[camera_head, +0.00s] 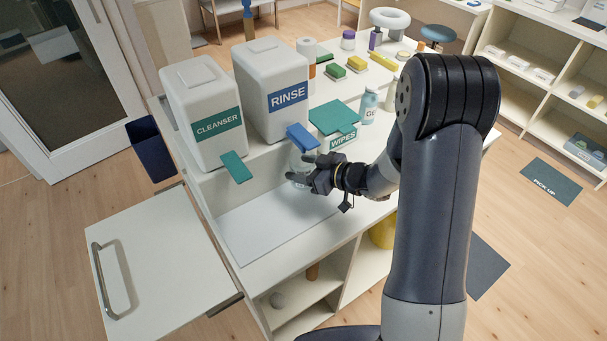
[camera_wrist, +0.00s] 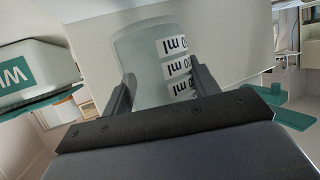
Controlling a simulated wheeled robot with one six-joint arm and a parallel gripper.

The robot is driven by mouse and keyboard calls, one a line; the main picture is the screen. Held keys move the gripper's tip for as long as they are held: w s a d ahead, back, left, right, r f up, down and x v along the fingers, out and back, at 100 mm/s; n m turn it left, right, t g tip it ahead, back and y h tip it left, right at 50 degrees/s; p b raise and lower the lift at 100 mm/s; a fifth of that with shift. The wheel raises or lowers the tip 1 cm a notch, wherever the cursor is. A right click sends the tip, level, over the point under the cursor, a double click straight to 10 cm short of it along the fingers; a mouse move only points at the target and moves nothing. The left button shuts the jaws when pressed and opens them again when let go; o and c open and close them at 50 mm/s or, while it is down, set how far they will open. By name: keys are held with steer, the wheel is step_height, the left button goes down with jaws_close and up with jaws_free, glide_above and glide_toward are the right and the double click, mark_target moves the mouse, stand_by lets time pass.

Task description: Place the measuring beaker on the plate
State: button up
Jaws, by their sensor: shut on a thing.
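The measuring beaker (camera_wrist: 140,63) is clear, with upside-down "ml" labels in the wrist view. My gripper (camera_wrist: 160,82) is shut on it, with one finger on each side. In the head view the beaker (camera_head: 299,163) is partly hidden by my gripper (camera_head: 312,178). It is just below the blue lever (camera_head: 302,137) of the RINSE dispenser (camera_head: 272,90). A flat pale panel (camera_head: 262,232) lies on the counter in front of the dispensers; I cannot tell whether this is the plate. Whether the beaker touches the surface below is unclear.
The CLEANSER dispenser (camera_head: 204,110), with a green lever (camera_head: 236,167), stands to the left. A WIPES box (camera_head: 343,140) and a small bottle (camera_head: 368,106) stand to the right of the beaker.

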steer(key=shift+f, duration=1.6)
steer(key=shift+f, duration=0.2)
steer(key=o, duration=0.7)
steer(key=shift+r, duration=0.1)
steer(key=shift+r, duration=0.2)
steer(key=v, duration=1.2)
steer(key=shift+s+f+b, duration=0.1)
steer(key=shift+b, duration=0.2)
